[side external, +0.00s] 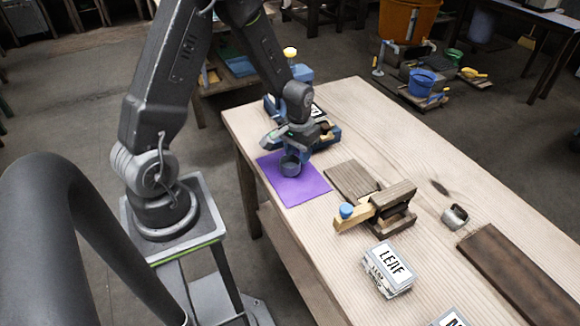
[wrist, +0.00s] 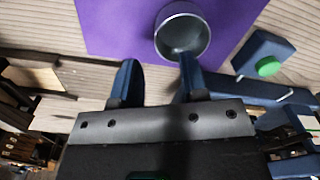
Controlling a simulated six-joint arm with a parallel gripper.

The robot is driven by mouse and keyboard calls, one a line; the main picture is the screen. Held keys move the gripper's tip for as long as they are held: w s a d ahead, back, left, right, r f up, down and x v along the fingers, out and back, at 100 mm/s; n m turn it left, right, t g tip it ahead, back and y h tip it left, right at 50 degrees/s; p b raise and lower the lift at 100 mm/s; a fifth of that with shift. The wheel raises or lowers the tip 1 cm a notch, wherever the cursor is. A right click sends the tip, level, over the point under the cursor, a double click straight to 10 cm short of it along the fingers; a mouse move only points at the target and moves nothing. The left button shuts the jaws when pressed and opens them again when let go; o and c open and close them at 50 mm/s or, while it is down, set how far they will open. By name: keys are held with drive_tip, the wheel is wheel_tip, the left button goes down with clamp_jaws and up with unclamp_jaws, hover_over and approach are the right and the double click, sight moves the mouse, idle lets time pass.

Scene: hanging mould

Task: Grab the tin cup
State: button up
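A grey metal cup, the tin cup (side external: 290,168), stands on a purple mat (side external: 305,188) near the table's left end. In the wrist view the cup (wrist: 182,38) shows its round open mouth near the top, on the mat (wrist: 115,25). My gripper (side external: 290,148) is right at the cup in the side view. In the wrist view my gripper (wrist: 158,60) has its two fingers apart with nothing between them. The right finger overlaps the cup's near rim; I cannot tell whether it touches. The left finger is clear of the cup.
A blue device (wrist: 265,58) with a green knob stands close to the cup's right in the wrist view. On the table are a wooden clamp-like block (side external: 385,208), a labelled box (side external: 388,268), a small metal piece (side external: 455,216) and a dark plank (side external: 515,270).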

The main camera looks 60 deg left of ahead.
sight(296, 172)
drive_tip(key=f, duration=0.5)
drive_tip(key=shift+s, duration=0.2)
clamp_jaws()
